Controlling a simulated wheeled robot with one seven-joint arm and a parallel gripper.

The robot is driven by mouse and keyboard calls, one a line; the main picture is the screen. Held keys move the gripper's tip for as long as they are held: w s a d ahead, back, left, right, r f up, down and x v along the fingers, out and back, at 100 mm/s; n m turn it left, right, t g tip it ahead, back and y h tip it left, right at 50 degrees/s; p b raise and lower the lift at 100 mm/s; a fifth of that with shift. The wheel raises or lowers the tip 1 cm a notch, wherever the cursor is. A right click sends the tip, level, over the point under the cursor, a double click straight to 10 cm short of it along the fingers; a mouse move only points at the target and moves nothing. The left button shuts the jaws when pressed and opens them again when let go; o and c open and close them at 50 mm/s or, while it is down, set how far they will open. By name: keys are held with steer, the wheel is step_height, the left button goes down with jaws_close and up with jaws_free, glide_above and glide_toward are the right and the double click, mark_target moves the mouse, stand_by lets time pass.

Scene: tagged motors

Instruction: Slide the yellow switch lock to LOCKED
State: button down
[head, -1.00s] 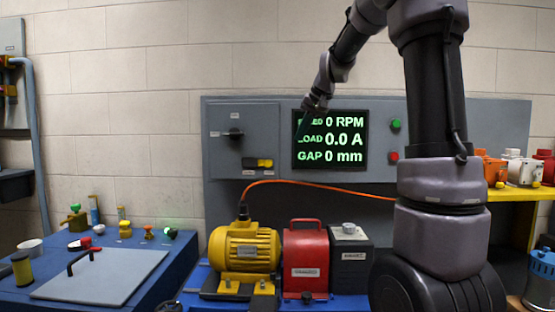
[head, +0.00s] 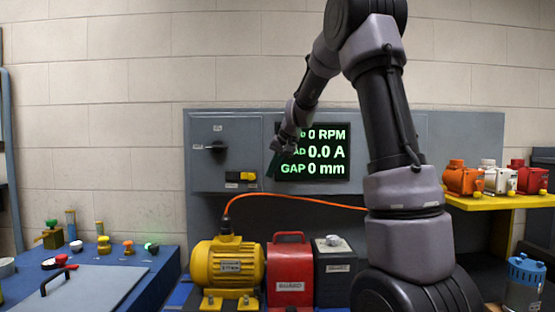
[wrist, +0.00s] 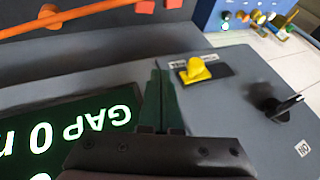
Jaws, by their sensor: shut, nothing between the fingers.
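The yellow switch lock (head: 247,176) sits on the grey panel below the rotary switch handle (head: 215,147). In the wrist view, the lock's yellow knob (wrist: 196,71) stands on a black plate, toward the plate's left end, beside small white labels too small to read. My gripper (head: 273,166) is in front of the panel, just right of the lock, at the left edge of the lit display. In the wrist view, its fingers (wrist: 160,78) are shut and empty, left of the knob and apart from it.
The display (head: 320,150) reads 0 RPM, 0.0 A and 0 mm. An orange cable (head: 300,197) runs below the panel to the yellow motor (head: 226,266). A red guard box (head: 289,268) stands beside the motor. The dark switch handle (wrist: 275,107) juts out right of the lock in the wrist view.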

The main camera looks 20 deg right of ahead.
steer(key=shift+w+a+f, duration=0.1)
steer(key=shift+w+a, duration=0.25)
steer(key=shift+a, duration=0.55)
steer(key=shift+w+a+f, duration=0.1)
steer(key=shift+w+a, duration=0.25)
steer(key=shift+a, duration=0.5)
steer(key=a, duration=0.2)
steer(key=w+a, duration=0.1)
steer(key=a, duration=0.3)
steer(key=shift+w+r, duration=0.1)
steer(key=shift+w, duration=0.15)
